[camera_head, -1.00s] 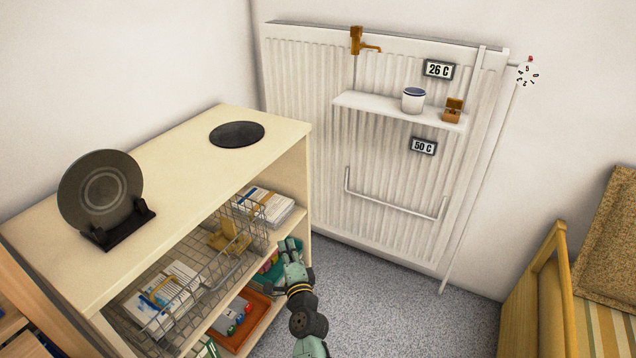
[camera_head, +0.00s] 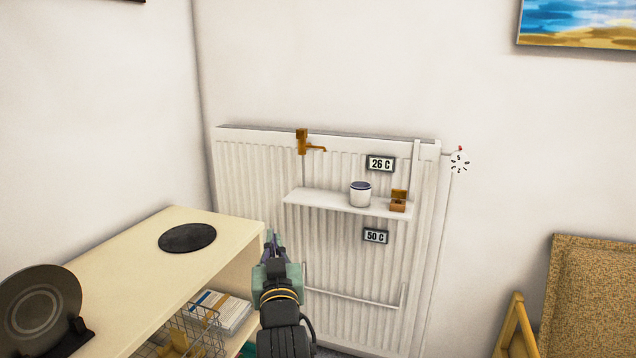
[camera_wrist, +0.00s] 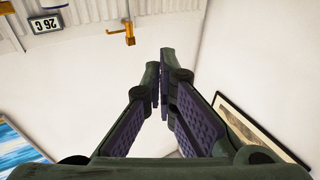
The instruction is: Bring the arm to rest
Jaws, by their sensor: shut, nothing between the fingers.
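My gripper (camera_head: 273,240) is raised in front of the radiator (camera_head: 330,240), to the right of the cream shelf unit (camera_head: 215,262) in the head view. In the wrist view my gripper (camera_wrist: 163,75) points toward bare white wall, and its two fingers come together with nothing between them. The dark forearm runs down to the bottom edge of the head view. I cannot tell the exact gap between the gripper and the shelf unit.
A black disc (camera_head: 187,238) lies on the shelf unit, and a dark plate (camera_head: 40,308) stands in a holder. The radiator's small shelf (camera_head: 325,200) bears a white cup (camera_head: 360,194) and a small box (camera_head: 398,201). An armchair (camera_head: 585,295) stands right.

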